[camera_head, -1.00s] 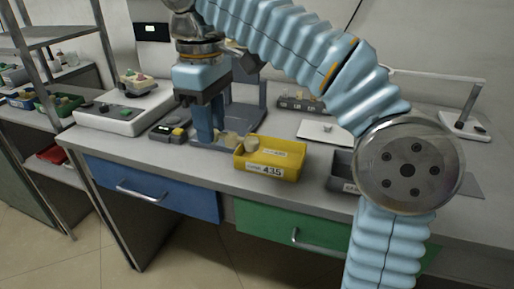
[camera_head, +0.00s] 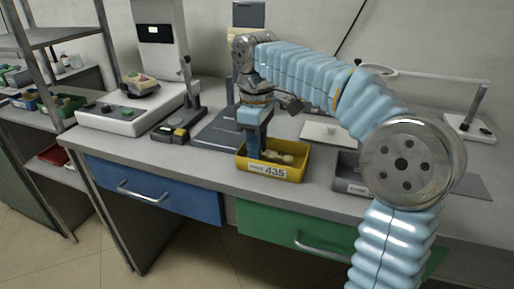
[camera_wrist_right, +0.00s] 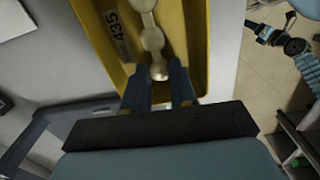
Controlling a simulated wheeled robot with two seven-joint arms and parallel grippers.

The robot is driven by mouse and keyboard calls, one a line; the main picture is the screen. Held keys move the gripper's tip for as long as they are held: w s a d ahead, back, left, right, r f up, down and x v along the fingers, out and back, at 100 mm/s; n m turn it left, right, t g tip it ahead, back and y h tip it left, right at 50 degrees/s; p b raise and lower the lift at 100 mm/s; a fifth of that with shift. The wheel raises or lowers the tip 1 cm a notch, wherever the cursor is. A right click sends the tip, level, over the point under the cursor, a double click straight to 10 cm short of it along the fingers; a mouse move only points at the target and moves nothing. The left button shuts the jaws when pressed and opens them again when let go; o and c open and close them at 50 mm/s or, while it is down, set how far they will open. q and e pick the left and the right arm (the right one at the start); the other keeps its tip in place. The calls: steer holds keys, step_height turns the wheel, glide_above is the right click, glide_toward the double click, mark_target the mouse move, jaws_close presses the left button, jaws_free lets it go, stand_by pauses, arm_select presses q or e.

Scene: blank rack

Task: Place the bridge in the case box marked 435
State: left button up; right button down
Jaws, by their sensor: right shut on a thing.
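The yellow case box (camera_head: 292,174), labelled 435 on its front, stands on the bench near the front edge. The bridge (camera_head: 284,158) is a pale row of rounded tooth-like pieces, low inside the box. It also shows in the right wrist view (camera_wrist_right: 152,38), lying along the box between its yellow walls. My right gripper (camera_head: 254,154) points down into the left part of the box. In the right wrist view its fingers (camera_wrist_right: 160,86) are shut on the near end of the bridge. I cannot tell if the bridge touches the box floor. My left gripper is not seen.
A grey bin (camera_head: 348,178) stands just right of the box. Behind are a light plate (camera_head: 325,131) and a grey stand base (camera_head: 219,133). A small dark device (camera_head: 170,134) and a white machine (camera_head: 118,119) stand to the left.

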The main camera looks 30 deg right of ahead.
steer(key=shift+f, duration=0.2)
steer(key=c, duration=0.9)
jaws_free()
step_height(320, 180, up, 12)
steer(key=p, duration=0.1)
steer(key=shift+p, duration=0.35)
